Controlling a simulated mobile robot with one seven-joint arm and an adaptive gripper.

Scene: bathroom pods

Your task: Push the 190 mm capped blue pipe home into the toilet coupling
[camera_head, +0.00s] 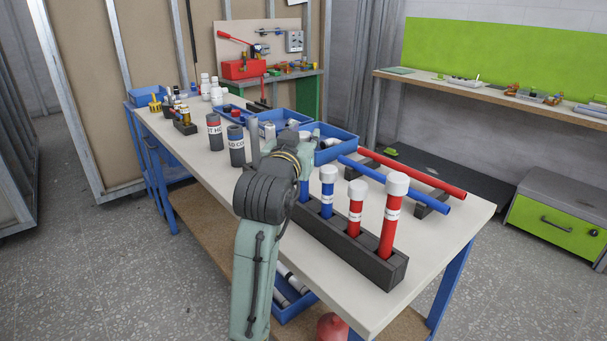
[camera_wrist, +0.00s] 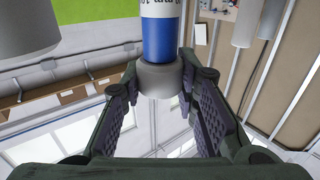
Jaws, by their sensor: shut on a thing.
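In the wrist view, a blue pipe (camera_wrist: 158,40) with a white printed label ends in a pale grey-white cap (camera_wrist: 160,78). My gripper (camera_wrist: 162,84) is shut on this capped end, with a finger on each side. The label's print appears upside down in this view. The pipe's far end is out of the frame. In the head view, my arm hides the gripper and the held pipe. I cannot pick out the toilet coupling or tell whether the pipe touches it.
On the bench, a dark rack (camera_head: 345,243) holds white-capped blue pipes (camera_head: 327,196) and red pipes (camera_head: 391,222). Long blue and red pipes lie behind it. A grey cylinder (camera_wrist: 25,27) is at upper left in the wrist view.

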